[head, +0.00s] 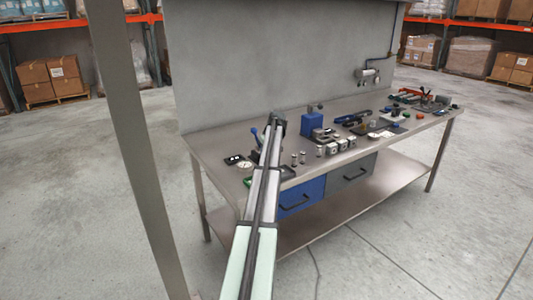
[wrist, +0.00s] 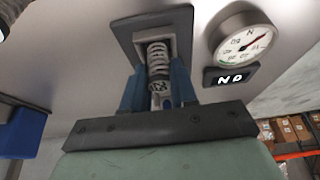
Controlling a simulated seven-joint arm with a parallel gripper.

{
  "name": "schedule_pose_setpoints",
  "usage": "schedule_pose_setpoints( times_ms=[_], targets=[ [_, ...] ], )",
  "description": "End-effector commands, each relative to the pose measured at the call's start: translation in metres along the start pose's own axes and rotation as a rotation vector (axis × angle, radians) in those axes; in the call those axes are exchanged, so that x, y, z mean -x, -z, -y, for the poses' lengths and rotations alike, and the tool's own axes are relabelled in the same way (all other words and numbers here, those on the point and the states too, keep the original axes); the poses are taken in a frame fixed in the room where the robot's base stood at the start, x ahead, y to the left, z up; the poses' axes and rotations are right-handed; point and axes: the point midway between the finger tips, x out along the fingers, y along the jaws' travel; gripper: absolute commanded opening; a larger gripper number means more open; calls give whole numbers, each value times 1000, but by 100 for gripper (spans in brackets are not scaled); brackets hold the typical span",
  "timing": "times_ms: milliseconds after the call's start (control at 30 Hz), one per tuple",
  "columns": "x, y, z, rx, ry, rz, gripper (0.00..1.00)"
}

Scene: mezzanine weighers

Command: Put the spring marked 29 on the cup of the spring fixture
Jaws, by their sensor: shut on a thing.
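My gripper (wrist: 159,80) shows in the wrist view with its two blue fingers shut on a pale coil spring (wrist: 157,53). The spring has a dark marked collar at its near end; its figures are small and look like 29. Beyond the spring is a dark plate (wrist: 124,32), apparently part of the spring fixture, with a round dial (wrist: 242,45) marked N beside it. I cannot tell whether the spring touches a cup there. In the head view my gripper (head: 278,126) is over the left part of the bench, and the spring is not discernible.
The bench (head: 212,148) carries a blue block-like device (head: 312,124), small metal cylinders (head: 302,157) and several square metal blocks (head: 342,144) right of my arm. More tools crowd its right half. A blue drawer (head: 301,197) hangs below; a grey wall backs the bench.

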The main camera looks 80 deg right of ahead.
Motion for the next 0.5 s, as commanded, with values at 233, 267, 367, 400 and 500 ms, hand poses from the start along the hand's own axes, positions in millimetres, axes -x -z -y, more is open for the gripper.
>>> schedule_pose_setpoints(
  times_ms=[233, 267, 367, 400, 500],
  targets=[
    [-2, -1, 0, 0, 0, 0, 36],
    [-2, -1, 0, 0, 0, 0, 39],
    [-2, -1, 0, 0, 0, 0, 48],
    [-2, -1, 0, 0, 0, 0, 52],
    [-2, -1, 0, 0, 0, 0, 53]
  ],
)
